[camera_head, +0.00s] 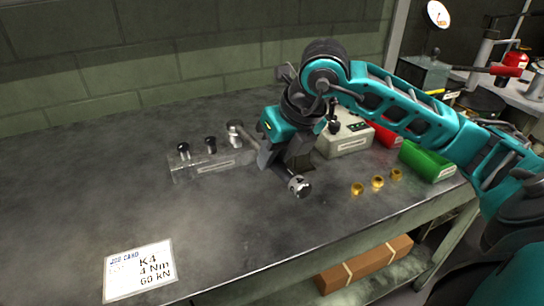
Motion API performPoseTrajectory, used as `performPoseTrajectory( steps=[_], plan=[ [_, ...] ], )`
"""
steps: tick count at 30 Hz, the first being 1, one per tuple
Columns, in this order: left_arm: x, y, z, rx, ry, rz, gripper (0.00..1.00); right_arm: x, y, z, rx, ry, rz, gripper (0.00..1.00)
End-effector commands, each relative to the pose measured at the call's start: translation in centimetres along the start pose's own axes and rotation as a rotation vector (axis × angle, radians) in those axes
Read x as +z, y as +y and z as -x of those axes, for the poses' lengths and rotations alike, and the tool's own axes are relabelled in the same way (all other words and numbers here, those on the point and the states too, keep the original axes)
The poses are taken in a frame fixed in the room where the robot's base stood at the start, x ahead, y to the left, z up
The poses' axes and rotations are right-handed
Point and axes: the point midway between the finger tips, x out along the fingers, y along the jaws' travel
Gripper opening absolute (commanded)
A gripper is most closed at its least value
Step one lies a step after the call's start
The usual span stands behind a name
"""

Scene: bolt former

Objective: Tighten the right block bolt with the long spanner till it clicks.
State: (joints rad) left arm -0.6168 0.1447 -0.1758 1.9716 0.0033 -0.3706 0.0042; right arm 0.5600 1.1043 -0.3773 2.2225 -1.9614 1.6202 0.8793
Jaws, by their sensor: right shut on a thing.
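My right gripper (282,162) reaches in from the right and is shut on a grey spanner (254,139). The spanner's far end is at or beside the right bolt; I cannot tell whether it is seated. A round dark-and-silver end (299,186) shows below the gripper. My gripper hides the spanner's middle. My left gripper is out of view.
A job card (140,270) reading K4, 4 Nm, 60 kN lies at the front left. Brass nuts (377,183), a green bin (427,161), a red bin (386,134) and a pale box (345,142) stand right of my gripper.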

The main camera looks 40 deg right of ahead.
Motion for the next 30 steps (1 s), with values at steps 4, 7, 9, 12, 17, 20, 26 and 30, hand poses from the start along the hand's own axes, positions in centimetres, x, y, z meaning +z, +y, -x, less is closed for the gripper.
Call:
performPoseTrajectory(
  steps=[4, 7, 9, 12, 17, 20, 26, 30],
  plan=[
    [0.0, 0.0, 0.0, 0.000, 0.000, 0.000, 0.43, 0.1, 0.0, 0.1, 0.001, -0.002, 0.001, 0.00],
    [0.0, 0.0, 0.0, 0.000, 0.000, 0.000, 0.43, 0.1, 0.0, 0.1, 0.000, -0.002, 0.001, 0.00],
    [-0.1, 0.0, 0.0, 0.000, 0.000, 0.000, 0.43, 0.1, 0.0, 0.1, 0.000, -0.002, 0.001, 0.00],
    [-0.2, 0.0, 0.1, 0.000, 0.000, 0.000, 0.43, 0.2, 0.0, 0.3, 0.000, -0.003, 0.001, 0.00],
    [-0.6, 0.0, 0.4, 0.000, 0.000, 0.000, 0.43, 0.4, 0.1, 0.9, 0.000, -0.004, 0.000, 0.00],
    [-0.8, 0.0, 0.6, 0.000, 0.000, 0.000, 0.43, 0.6, 0.2, 1.2, 0.000, -0.004, 0.000, 0.00],
    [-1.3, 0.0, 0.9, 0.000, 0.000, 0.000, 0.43, 0.8, 0.3, 1.9, -0.001, -0.004, 0.000, 0.00],
    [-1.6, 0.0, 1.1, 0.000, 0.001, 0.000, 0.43, 1.0, 0.4, 2.4, -0.001, -0.004, 0.000, 0.00]
  ],
)
